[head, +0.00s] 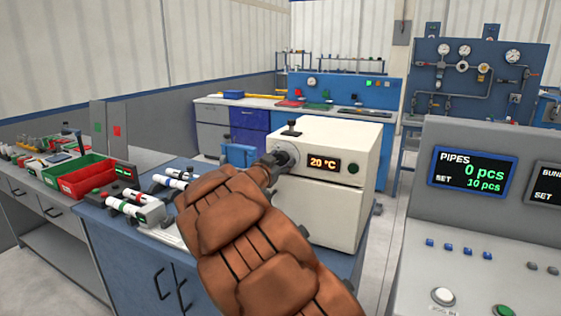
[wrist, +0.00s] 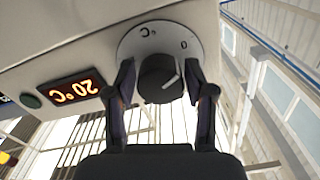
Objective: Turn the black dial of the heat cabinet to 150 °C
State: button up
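The heat cabinet (head: 345,205) is a cream box on a blue bench. Its orange display (head: 323,164) reads 20 °C, and the display is upside down in the wrist view (wrist: 77,90).
White pipes with coloured bands (head: 168,182) lie left on the bench near red and green bins (head: 85,178). A grey console (head: 475,235) stands at right.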

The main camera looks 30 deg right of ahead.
jog(key=c, duration=0.7)
jog(key=shift+c, duration=0.2)
